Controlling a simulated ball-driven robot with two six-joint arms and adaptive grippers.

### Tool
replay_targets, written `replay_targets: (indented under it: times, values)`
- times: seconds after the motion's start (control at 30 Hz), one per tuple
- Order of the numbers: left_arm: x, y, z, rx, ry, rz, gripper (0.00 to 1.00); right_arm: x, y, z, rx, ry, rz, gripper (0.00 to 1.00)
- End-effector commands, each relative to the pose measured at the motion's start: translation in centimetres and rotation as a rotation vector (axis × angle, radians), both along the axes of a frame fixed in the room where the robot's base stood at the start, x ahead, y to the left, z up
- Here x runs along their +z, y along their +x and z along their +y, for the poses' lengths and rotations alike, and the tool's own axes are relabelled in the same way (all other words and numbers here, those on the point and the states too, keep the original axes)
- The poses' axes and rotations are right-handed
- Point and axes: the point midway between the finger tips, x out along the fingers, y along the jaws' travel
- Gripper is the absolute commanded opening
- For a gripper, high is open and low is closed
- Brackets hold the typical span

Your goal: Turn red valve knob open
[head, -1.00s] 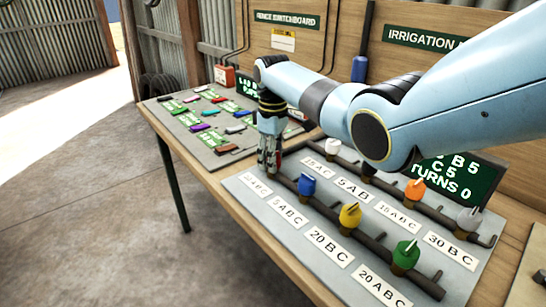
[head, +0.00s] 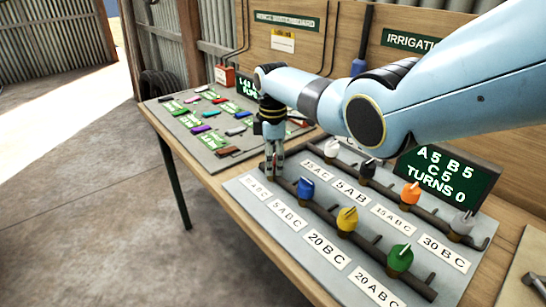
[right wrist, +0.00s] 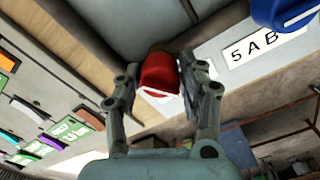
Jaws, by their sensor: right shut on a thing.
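The red valve knob (right wrist: 160,72) is between the fingers of my right gripper (right wrist: 158,66) in the right wrist view. The gripper is shut on it, one finger at each side. In the head view my right gripper (head: 273,172) points down at the left end of the front pipe, and its fingers hide the red knob. The valve panel's display (head: 440,170) reads A 5, B 5, C 5, TURNS 0. My left gripper is not in view.
The blue knob (head: 305,188) is close right of the gripper; yellow (head: 347,218) and green (head: 399,258) knobs follow. White (head: 332,150), orange (head: 410,193) and grey (head: 462,223) knobs sit on the back pipe. A switch board (head: 215,155) lies to the left.

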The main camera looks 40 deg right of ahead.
Motion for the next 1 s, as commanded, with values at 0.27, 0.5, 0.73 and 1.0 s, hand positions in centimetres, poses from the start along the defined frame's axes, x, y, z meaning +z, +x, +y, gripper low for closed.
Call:
replay_targets:
  times: [0.27, 0.5, 0.73, 1.0]
  values:
    - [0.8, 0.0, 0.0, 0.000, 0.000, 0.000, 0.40, 0.1, 0.0, 0.1, 0.262, 0.001, 0.000, 0.07]
    - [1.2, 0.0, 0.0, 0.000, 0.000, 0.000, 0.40, 0.0, 0.0, 0.1, 0.490, 0.001, 0.000, 0.07]
    - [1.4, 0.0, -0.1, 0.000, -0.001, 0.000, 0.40, 0.0, 0.0, 0.1, 0.694, 0.001, -0.001, 0.07]
    - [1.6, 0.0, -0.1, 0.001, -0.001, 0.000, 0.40, 0.0, 0.0, 0.1, 0.874, 0.001, 0.000, 0.07]
